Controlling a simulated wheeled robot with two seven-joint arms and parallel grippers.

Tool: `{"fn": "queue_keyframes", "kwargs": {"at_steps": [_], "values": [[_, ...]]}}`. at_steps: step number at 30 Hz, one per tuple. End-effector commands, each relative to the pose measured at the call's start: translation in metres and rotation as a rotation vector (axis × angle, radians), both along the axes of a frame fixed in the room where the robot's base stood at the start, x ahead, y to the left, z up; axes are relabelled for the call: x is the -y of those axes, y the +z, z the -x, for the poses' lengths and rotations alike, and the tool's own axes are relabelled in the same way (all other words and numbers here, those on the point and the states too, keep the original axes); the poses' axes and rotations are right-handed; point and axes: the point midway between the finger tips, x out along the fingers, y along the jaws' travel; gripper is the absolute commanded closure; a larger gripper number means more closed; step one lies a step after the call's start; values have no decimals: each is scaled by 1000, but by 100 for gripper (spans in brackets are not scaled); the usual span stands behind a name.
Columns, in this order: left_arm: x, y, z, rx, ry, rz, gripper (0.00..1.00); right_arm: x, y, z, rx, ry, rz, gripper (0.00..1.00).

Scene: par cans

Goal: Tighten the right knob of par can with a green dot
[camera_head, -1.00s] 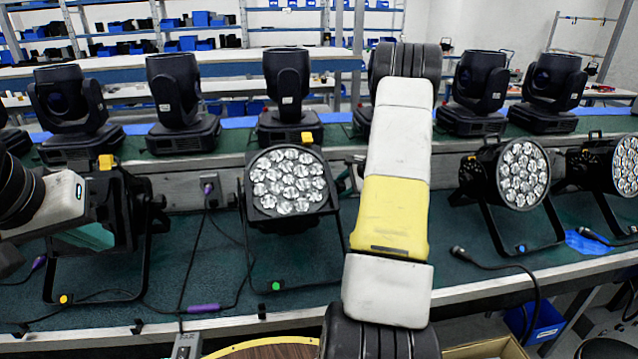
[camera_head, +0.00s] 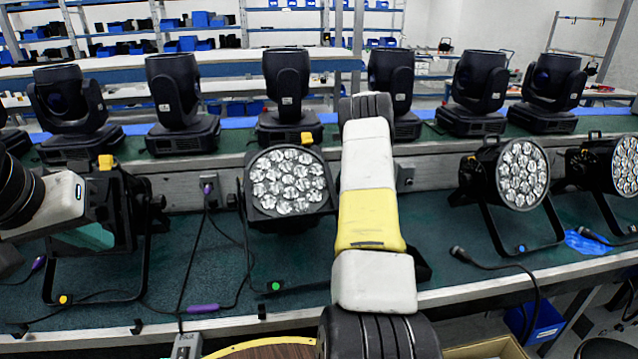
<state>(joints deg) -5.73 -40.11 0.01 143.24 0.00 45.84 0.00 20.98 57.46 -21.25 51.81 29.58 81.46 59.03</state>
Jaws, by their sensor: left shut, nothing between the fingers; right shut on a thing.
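The par can with the green dot (camera_head: 288,185) stands left of centre, its lamp face towards me, in a black bracket. The green dot (camera_head: 275,286) is on the bracket's foot. My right arm rises in front of the can's right side and covers the right knob. My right gripper is hidden behind my own arm, so contact with the knob cannot be seen. My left arm comes in at the left edge, in front of the par can with a yellow-orange dot (camera_head: 64,299); no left fingers can be made out.
A par can with a blue dot (camera_head: 522,174) and another par can (camera_head: 627,165) stand to the right. Several moving-head lights line the shelf behind, one of them here (camera_head: 287,85). Cables with purple plugs (camera_head: 203,308) lie on the green bench (camera_head: 215,270).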

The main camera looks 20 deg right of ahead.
Motion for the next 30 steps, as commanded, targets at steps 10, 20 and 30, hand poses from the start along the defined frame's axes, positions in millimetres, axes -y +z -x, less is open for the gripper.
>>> {"fn": "queue_keyframes", "kwargs": {"at_steps": [10, 20, 30], "values": [[0, 0, 0, 0, 0, 0, 100, -2, 0, -1, -38, 0, -11, 99], [0, 0, 0, 0, 0, 0, 100, -2, 0, -1, -37, 1, -12, 49], [0, 0, 0, 0, 0, 0, 100, -1, 0, 0, -37, 0, -10, 37]]}}
